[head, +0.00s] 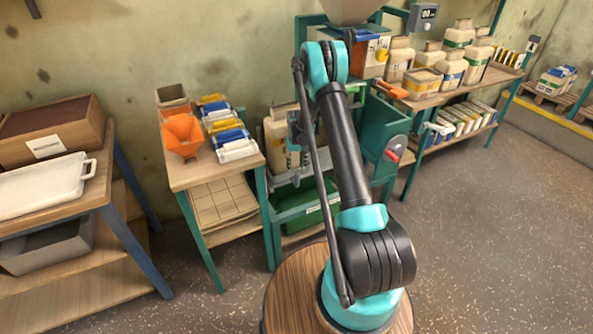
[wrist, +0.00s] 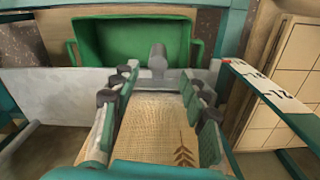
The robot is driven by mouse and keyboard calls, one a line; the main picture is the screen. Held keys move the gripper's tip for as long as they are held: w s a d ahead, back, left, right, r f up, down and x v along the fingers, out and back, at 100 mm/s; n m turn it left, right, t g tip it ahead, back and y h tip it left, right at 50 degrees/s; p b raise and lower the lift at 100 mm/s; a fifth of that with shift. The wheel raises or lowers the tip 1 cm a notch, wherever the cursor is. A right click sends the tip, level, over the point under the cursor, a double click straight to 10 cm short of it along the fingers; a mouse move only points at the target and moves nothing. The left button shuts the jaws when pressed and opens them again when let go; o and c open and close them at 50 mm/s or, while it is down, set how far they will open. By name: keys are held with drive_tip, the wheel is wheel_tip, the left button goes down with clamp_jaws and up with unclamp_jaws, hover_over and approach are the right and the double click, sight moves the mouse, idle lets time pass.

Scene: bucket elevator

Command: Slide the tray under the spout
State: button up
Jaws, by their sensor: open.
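A green tray (wrist: 135,24) with raised sides shows in the wrist view, beyond my gripper. A grey knob-like handle (wrist: 158,58) stands in front of it. In the head view the green tray (head: 308,207) sits low in the teal frame, partly hidden by my arm. My gripper (wrist: 158,80) is open, its two fingers on either side of a woven sack surface with a wheat print (wrist: 155,125). I cannot tell whether they touch it. The fingertips are near the handle but not closed on it. I cannot make out the spout for certain.
A grey metal panel (wrist: 55,90) lies left of my gripper, and a teal rail with a numbered label (wrist: 258,85) lies right. In the head view, a small table (head: 195,180) stands left of the frame and a bench with containers (head: 440,95) right. The floor at right is clear.

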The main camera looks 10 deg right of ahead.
sight(297, 180)
drive_tip(key=shift+r, duration=0.15)
wheel_tip(297, 180, up, 7)
wheel_tip(297, 180, down, 17)
drive_tip(key=shift+d, duration=0.15)
idle(0.6)
clamp_jaws()
idle(0.3)
